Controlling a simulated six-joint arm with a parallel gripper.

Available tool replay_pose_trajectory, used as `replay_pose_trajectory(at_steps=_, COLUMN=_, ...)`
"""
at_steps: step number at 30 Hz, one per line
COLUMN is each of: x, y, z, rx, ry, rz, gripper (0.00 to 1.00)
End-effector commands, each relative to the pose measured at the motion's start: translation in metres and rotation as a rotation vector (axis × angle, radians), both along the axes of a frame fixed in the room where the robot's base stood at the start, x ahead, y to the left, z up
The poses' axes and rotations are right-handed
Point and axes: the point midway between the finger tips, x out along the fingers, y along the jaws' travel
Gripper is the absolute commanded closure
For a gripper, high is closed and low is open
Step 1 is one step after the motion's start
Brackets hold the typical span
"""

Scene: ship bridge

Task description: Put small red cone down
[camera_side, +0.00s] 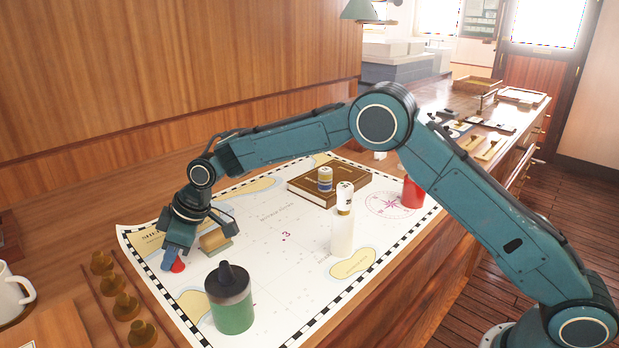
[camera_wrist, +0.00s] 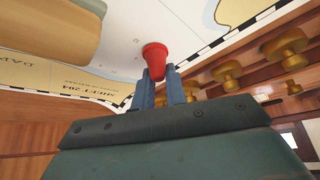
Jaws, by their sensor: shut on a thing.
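The small red cone (camera_side: 178,266) is between the fingertips of my gripper (camera_side: 172,262), at the left part of the chart, close to its checkered border. In the wrist view the red cone (camera_wrist: 155,58) shows between the two blue fingers of my gripper (camera_wrist: 160,82), which are shut on it. Its wide end faces away from the fingers. The cone is low over the chart (camera_side: 270,262); I cannot tell whether it touches the paper.
A green jar (camera_side: 232,312) with a dark top stands close by. Brass knobs (camera_side: 127,306) line the left edge. A white bottle (camera_side: 343,232), a brown book (camera_side: 312,192) and a red cylinder (camera_side: 412,193) stand farther right. The middle chart is mostly clear.

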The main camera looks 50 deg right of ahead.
Motion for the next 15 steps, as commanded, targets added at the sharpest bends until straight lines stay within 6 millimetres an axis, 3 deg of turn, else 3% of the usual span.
replay_pose_trajectory(at_steps=6, x=0.0000, y=0.0000, z=-0.0030, rx=0.000, ry=0.000, rz=0.000, gripper=1.00)
replay_pose_trajectory(at_steps=7, x=0.0001, y=0.0000, z=-0.0025, rx=0.000, ry=0.000, rz=0.000, gripper=0.81)
replay_pose_trajectory(at_steps=9, x=0.0001, y=-0.0001, z=-0.0026, rx=0.000, ry=0.000, rz=0.000, gripper=0.67)
replay_pose_trajectory(at_steps=15, x=0.0000, y=-0.0001, z=-0.0025, rx=0.000, ry=0.000, rz=0.000, gripper=0.64)
